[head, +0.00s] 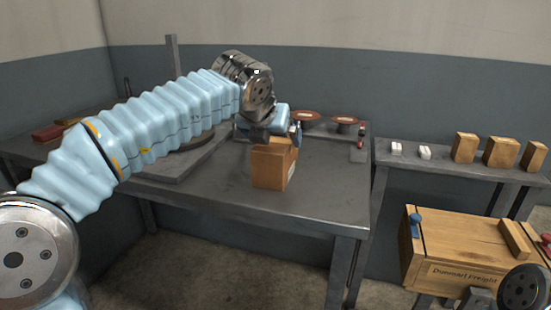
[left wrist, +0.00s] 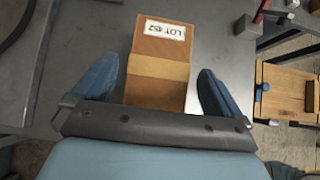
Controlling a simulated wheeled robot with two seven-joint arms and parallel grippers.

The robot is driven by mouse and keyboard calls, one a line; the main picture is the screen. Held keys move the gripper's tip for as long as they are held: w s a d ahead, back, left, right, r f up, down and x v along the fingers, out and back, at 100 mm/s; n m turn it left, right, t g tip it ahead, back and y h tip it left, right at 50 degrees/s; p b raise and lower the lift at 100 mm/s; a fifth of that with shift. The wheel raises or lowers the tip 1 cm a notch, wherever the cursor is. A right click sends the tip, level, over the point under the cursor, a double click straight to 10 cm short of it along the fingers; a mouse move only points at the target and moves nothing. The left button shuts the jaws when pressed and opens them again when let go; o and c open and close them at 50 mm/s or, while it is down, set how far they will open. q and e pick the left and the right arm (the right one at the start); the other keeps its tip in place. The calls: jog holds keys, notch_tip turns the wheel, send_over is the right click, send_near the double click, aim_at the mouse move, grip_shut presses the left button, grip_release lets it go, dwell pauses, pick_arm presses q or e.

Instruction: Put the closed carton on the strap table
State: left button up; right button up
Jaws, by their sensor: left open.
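The closed carton (head: 270,168) is a brown box with a paler band across it. It appears to stand upright on the grey table (head: 325,185), near its front edge. In the left wrist view the carton (left wrist: 158,92) shows a white label reading LOT and a number. My left gripper (head: 276,137) is over the carton and partly hides its top. In the left wrist view its two blue fingers (left wrist: 157,88) are spread, one on each side of the carton. Whether they touch it I cannot tell. My right gripper is not in view.
Two reddish-brown reels (head: 305,117) stand at the back of the grey table. A side bench (head: 425,165) on the right holds white blocks and several small cartons (head: 501,152). A wooden crate (head: 460,242) stands at the lower right. The grey table's front right is clear.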

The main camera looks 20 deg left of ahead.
aim_at(276, 141)
pick_arm(q)
jog(key=x, duration=0.3)
jog(key=shift+f, duration=0.2)
jog(key=c, duration=1.1)
jog(key=shift+c, duration=1)
jog(key=shift+r, duration=0.1)
jog(key=shift+r, duration=0.1)
